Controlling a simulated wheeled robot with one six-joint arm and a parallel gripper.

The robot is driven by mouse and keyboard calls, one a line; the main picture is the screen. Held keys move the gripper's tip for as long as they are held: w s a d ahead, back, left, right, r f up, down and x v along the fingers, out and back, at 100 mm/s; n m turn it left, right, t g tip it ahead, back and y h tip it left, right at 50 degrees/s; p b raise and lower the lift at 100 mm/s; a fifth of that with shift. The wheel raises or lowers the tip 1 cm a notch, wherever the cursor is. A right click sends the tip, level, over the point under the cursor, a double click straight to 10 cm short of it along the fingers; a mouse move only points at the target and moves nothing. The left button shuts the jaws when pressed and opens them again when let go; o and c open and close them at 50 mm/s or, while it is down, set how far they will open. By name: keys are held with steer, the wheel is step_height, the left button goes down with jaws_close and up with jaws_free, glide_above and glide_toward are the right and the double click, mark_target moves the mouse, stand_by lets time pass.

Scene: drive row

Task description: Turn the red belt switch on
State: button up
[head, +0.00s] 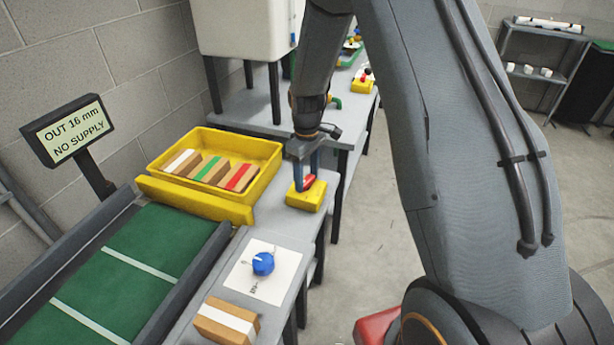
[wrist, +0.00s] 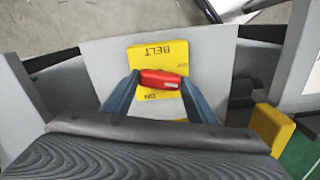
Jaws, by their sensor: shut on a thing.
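The red belt switch (head: 309,181) is a red knob on a yellow box (head: 303,199) on the grey table beside the yellow bin. In the wrist view the red switch (wrist: 161,79) lies crosswise on the yellow plate (wrist: 150,55), which is lettered BELT at one end and ON nearer my gripper. My gripper (head: 306,178) comes down from above. Its two blue fingers (wrist: 160,88) stand at either side of the red switch and are shut on it. The lower part of the plate is partly hidden by my gripper.
A yellow bin (head: 270,150) with striped blocks stands left of the switch. A blue knob (head: 263,263) on a white plate and a striped block (head: 227,322) lie nearer. The green conveyor (head: 110,270) runs at left, with a sign (head: 70,130) reading OUT 16 mm NO SUPPLY.

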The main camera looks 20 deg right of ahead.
mark_target(307, 179)
steer(key=m, duration=1.1)
steer(key=shift+m, duration=1.9)
steer(key=o, duration=1.1)
steer(key=shift+c, duration=0.2)
steer(key=shift+r+b, duration=0.75)
steer(key=shift+r, duration=3.2)
